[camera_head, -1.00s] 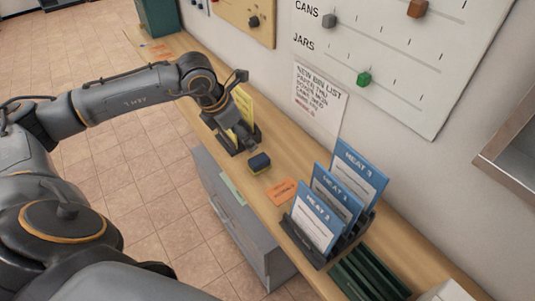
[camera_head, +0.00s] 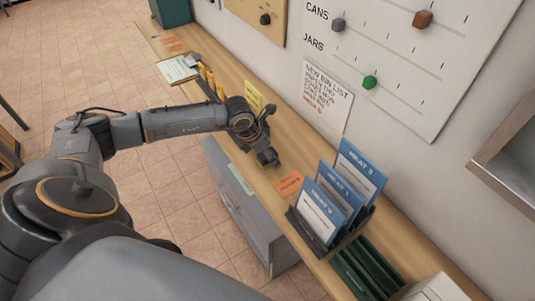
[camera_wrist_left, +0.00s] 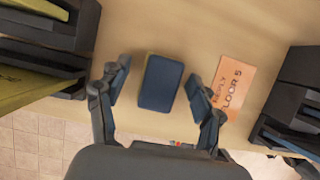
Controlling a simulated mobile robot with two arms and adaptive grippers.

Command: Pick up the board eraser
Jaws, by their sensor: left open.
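The board eraser (camera_wrist_left: 160,84), a small block with a dark blue top and a thin yellowish edge, lies on the wooden counter in the left wrist view. My left gripper (camera_wrist_left: 156,78) is open above it, with one finger on each side of the block. There is a gap on the left side and a narrower one on the right. In the head view my left gripper (camera_head: 267,157) points down at the counter and hides most or all of the eraser. My right gripper is not in view.
An orange card (camera_head: 288,184) lies on the counter (camera_head: 213,66) beside the eraser. A dark rack (camera_head: 318,250) with blue booklets stands nearer, and a yellow item (camera_head: 254,97) stands in a holder behind my gripper. The wall runs along the right.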

